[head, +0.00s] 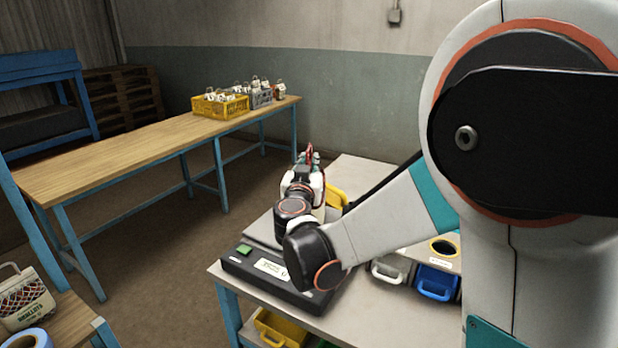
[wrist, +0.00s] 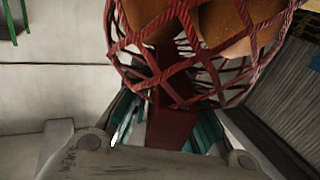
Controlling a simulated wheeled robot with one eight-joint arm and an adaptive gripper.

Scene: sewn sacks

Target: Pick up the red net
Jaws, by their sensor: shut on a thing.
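The red net (wrist: 160,78) fills the upper middle of the wrist view, with brown-orange rounded contents (wrist: 228,22) behind its mesh. My gripper (wrist: 165,125) is shut on a red part of the net, between its teal fingers. In the head view my gripper (head: 307,165) is over the back part of the workbench, pointing away from me. Only a small bit of red (head: 310,152) shows at its tips there; the rest of the net is hidden behind the gripper.
A dark scale (head: 272,268) with a green button is on the workbench under my arm. A long wooden table (head: 140,150) at the back holds yellow (head: 222,108) and grey crates. A sack (head: 22,298) stands at lower left.

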